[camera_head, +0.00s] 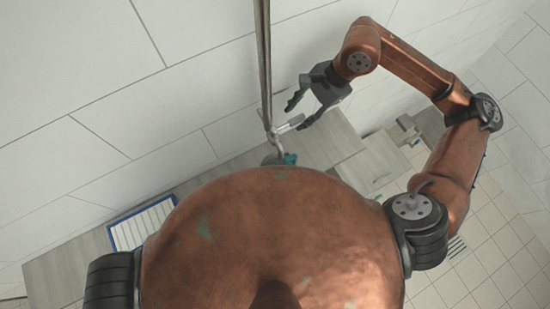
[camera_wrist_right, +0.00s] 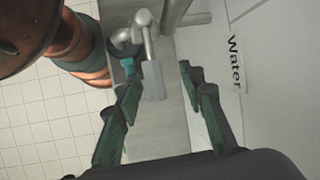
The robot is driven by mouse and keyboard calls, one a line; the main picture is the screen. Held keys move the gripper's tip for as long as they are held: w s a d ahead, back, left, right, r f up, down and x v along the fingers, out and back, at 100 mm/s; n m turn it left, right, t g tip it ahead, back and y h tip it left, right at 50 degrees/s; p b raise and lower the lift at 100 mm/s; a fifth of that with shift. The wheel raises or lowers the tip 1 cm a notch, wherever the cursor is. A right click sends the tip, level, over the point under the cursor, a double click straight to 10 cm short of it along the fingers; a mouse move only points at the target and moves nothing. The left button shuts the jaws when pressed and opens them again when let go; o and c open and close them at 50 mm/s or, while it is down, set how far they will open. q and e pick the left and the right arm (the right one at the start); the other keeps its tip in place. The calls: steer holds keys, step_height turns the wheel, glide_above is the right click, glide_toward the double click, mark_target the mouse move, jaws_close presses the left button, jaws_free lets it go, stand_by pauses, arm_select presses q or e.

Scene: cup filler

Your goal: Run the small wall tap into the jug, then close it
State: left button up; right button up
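The small wall tap (camera_head: 272,134) sits on a grey pipe at the wall, with a pale lever (camera_head: 290,125) sticking out to the right. In the right wrist view the tap's grey lever (camera_wrist_right: 153,80) points towards my right gripper (camera_wrist_right: 160,75), between the lines of its two fingers. My right gripper also shows in the head view (camera_head: 297,116), open and empty, close to the lever. A teal thing (camera_head: 290,158) under the spout is mostly hidden by my body; I cannot tell whether it is the jug. Water flow cannot be made out. My left gripper is out of sight.
A grey pipe (camera_head: 264,60) runs along the white panelled wall above the tap. A "Water" label (camera_wrist_right: 235,65) is on the wall. A blue-edged rack or tray (camera_head: 113,236) lies on the grey counter (camera_head: 55,270). Pale floor tiles show at the right.

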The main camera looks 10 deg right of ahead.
steer(key=shift+s, duration=0.1)
steer(key=v, duration=1.2)
steer(key=shift+d, duration=0.1)
stand_by(1.0)
